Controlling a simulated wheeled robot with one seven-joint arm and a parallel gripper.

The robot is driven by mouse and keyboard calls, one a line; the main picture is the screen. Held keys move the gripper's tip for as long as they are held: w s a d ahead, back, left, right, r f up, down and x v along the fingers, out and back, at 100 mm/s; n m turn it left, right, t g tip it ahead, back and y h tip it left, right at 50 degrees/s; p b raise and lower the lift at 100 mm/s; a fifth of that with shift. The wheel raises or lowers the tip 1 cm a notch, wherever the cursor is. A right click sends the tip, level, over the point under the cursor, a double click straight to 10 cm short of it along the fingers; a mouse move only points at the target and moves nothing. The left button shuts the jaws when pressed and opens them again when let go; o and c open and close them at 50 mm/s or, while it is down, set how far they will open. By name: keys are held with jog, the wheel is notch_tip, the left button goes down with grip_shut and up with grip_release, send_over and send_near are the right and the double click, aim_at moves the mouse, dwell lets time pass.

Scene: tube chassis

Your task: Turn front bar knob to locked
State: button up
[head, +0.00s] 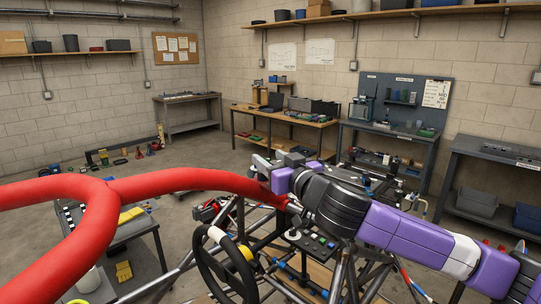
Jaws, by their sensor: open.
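My gripper (276,163) is at the end of my purple, black and white arm, which reaches in from the right. Its grey fingers point away from me, apart, just above and behind the right end of a red padded bar (190,180) of the tube chassis. No object shows between the fingers. I cannot make out the front bar knob; it may be hidden behind my gripper and wrist or be too small to tell. Contact between the gripper and the chassis cannot be told.
A black steering wheel (226,268) and a small button panel (312,243) sit below my wrist among grey chassis tubes. A low dark table (150,262) stands at left. Workbenches line the back wall.

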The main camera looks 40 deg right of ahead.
jog(key=shift+w, duration=0.15)
grip_shut()
